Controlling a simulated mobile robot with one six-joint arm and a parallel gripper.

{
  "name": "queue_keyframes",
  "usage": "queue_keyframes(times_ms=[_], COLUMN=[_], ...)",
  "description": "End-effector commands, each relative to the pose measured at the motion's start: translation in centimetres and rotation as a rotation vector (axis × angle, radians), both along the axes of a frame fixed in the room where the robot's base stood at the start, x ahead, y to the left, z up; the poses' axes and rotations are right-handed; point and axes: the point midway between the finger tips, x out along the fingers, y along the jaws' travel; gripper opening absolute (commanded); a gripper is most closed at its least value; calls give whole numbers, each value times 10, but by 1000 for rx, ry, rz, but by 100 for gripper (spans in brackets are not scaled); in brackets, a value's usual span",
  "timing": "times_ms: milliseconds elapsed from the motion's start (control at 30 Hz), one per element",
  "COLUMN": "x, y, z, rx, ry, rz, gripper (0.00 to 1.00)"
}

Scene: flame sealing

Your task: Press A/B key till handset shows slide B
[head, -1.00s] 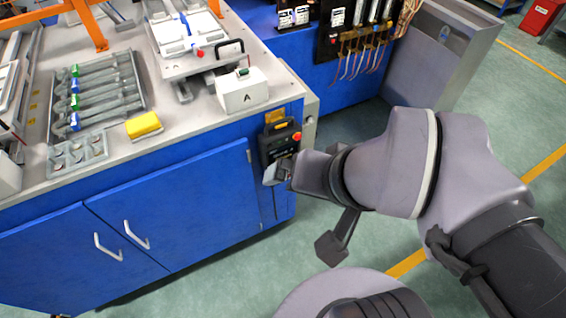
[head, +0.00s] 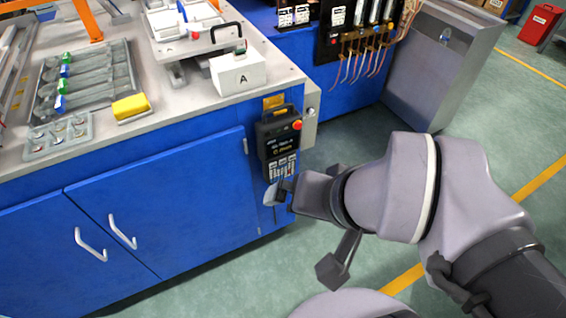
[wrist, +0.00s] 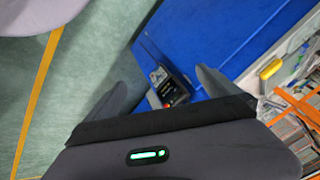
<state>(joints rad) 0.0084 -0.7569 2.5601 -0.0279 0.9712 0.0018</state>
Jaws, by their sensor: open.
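The black handset (head: 279,140) hangs upright on the blue cabinet's front near its right corner, with a red button at its top right. Its small dark screen shows lit text too small to read. Pale keys (head: 283,167) fill its lower part; I cannot make out which is the A/B key. My gripper (head: 278,191) is open, just below the keys in the head view; contact cannot be told. In the wrist view the handset (wrist: 172,88) shows between the spread fingers of my gripper (wrist: 168,82), with nothing held.
A yellow sponge-like block (head: 131,107) and a grey rack of parts (head: 88,80) lie further left. Cabinet doors with handles are below. Green floor is clear in front.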

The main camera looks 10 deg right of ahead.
Motion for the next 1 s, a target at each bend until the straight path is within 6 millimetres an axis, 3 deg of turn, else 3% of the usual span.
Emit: queue_keyframes(times_ms=[67, 533, 1000], x=[0, 0, 0], y=[0, 0, 0], z=[-1, -1, 0], rx=[0, 0, 0], ry=[0, 0, 0], rz=[0, 0, 0], gripper=[90, 0, 0])
